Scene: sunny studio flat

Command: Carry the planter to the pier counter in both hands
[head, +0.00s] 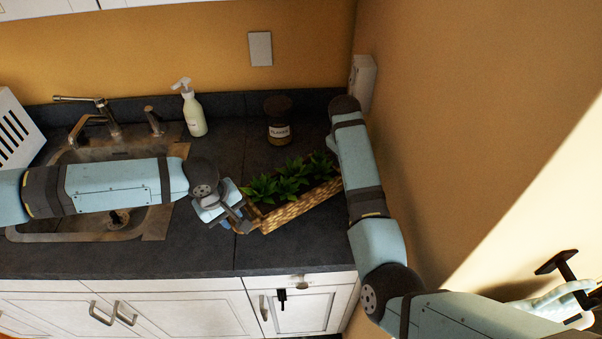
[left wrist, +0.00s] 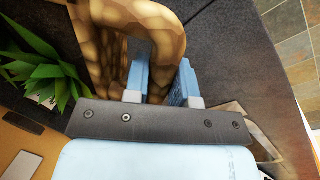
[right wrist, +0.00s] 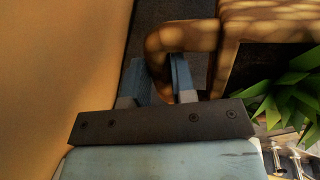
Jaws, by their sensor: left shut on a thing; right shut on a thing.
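The planter (head: 300,204) is a long woven tan basket with leafy green plants, at the right end of the dark counter. It lies at a slant in the head view, its right end farther back; I cannot tell if it touches the counter. My left gripper (head: 243,217) is at its left end. In the left wrist view, the left fingers (left wrist: 163,85) are shut on the looped handle (left wrist: 167,40). In the right wrist view, the right fingers (right wrist: 162,80) are shut on the other handle (right wrist: 180,38). My right arm hides the right gripper in the head view.
The dark counter (head: 190,245) has a sink (head: 90,225) with a faucet (head: 100,112) on the left. A soap bottle (head: 193,112) and a labelled jar (head: 279,125) stand behind the planter. The orange wall (head: 440,120) is close on the right. The counter front is clear.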

